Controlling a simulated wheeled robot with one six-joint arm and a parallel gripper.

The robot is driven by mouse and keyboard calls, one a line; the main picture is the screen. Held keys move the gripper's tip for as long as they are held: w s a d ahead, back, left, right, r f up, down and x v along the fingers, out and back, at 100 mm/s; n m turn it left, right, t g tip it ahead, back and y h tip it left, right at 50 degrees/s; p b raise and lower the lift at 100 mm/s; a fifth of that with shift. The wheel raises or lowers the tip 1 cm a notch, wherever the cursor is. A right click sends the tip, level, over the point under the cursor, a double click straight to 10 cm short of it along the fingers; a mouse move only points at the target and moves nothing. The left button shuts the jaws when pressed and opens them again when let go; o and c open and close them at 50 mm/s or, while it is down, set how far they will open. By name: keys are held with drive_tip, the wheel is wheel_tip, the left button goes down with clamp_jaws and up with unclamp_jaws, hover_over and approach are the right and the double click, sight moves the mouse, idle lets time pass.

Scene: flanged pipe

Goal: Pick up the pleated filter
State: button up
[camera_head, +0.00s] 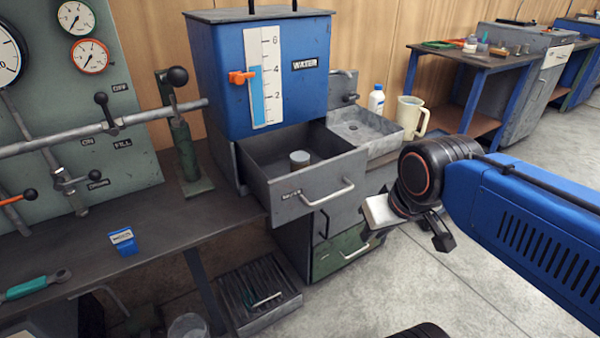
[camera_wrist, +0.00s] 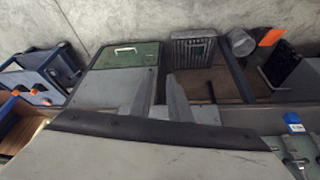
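A short grey cylinder (camera_head: 299,159) with a lighter top stands upright in the open grey drawer (camera_head: 315,188) under the blue water tank. It may be the pleated filter, but its sides are too small to show pleats. My gripper (camera_head: 424,228) is at the right of the drawer, in front of the cabinet and apart from the cylinder. In the wrist view, grey finger-like shapes (camera_wrist: 165,100) show in the middle, with nothing clearly held between them. How far apart the fingers are is unclear. The cylinder cannot be made out in the wrist view.
The blue water tank (camera_head: 262,75) stands behind the drawer. A grey sink (camera_head: 363,131), a white bottle (camera_head: 376,100) and a cream jug (camera_head: 410,116) are to its right. A green pump (camera_head: 186,150) and pipe lever are left. A small blue box (camera_head: 123,242) sits on the bench.

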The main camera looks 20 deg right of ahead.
drive_tip(key=o, duration=0.8)
drive_tip(key=shift+w+r, duration=0.1)
drive_tip(key=shift+r, duration=0.05)
drive_tip(key=o, duration=0.4)
drive_tip(key=w+r+m, duration=0.1)
drive_tip(key=w, duration=0.1)
drive_tip(key=w+r, duration=0.2)
drive_tip(key=w+a+r+m+g, duration=0.1)
drive_tip(key=w+r, duration=0.1)
drive_tip(key=shift+w+r+m, duration=0.15)
drive_tip(key=shift+r+m, duration=0.1)
drive_tip(key=shift+m, duration=0.05)
drive_tip(key=shift+o, duration=0.2)
wheel_tip(320, 180, up, 8)
drive_tip(key=m+g, duration=0.4)
drive_tip(key=m, duration=0.5)
hover_over(299, 155)
wheel_tip(299, 155, down, 11)
drive_tip(key=shift+f, duration=0.15)
drive_tip(key=shift+d+f, duration=0.2)
drive_tip(key=shift+f, duration=2.65)
